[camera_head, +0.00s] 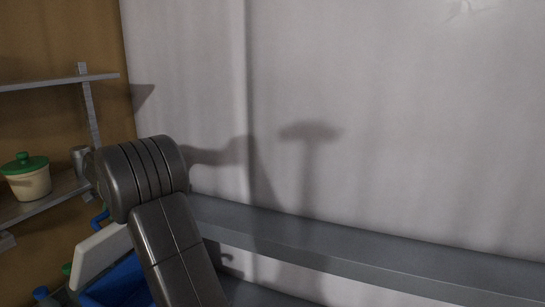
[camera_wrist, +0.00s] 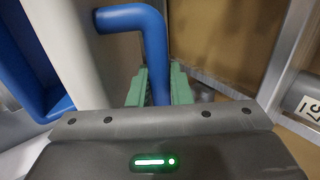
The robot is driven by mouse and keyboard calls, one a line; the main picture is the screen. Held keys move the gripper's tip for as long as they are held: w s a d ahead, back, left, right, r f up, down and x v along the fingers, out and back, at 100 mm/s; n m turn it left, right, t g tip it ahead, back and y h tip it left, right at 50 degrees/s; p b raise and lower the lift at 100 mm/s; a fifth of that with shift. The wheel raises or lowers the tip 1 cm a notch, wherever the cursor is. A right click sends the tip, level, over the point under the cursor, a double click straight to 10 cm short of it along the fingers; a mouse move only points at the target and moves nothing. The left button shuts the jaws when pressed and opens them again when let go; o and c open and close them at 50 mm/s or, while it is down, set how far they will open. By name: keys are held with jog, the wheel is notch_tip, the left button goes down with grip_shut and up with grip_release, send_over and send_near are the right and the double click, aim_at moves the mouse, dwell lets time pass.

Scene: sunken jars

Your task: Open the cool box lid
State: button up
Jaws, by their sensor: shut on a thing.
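The cool box (camera_head: 122,284) is at the lower left of the head view, blue and partly hidden behind my arm. Its white lid (camera_head: 98,250) stands tilted up, with blue showing below it. A blue handle (camera_head: 100,217) shows at the lid's upper edge. In the wrist view the bent blue handle (camera_wrist: 132,18) runs down from the white lid (camera_wrist: 72,45) between the green fingertips of my gripper (camera_wrist: 158,88). My gripper is shut on the handle. In the head view my arm hides the fingers.
A wall shelf (camera_head: 40,203) at the left holds a cream jar with a green lid (camera_head: 28,180), close to my arm. Another shelf (camera_head: 50,82) is above it. A long grey ledge (camera_head: 350,250) runs along the pale wall to the right.

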jog(key=w+a+r+h, duration=0.1)
jog(key=w+a, duration=0.1)
jog(key=a, duration=0.3)
jog(key=shift+w+a, duration=0.15)
jog(key=shift+a, duration=0.25)
jog(key=o, duration=0.8)
jog(key=shift+o, duration=0.2)
jog(key=shift+r, duration=0.1)
jog(key=b+v, duration=0.2)
jog(key=v, duration=1.1)
jog(key=shift+w+d+r+g, duration=0.2)
jog(key=shift+d+r+g, duration=0.05)
jog(key=shift+r+g, duration=0.05)
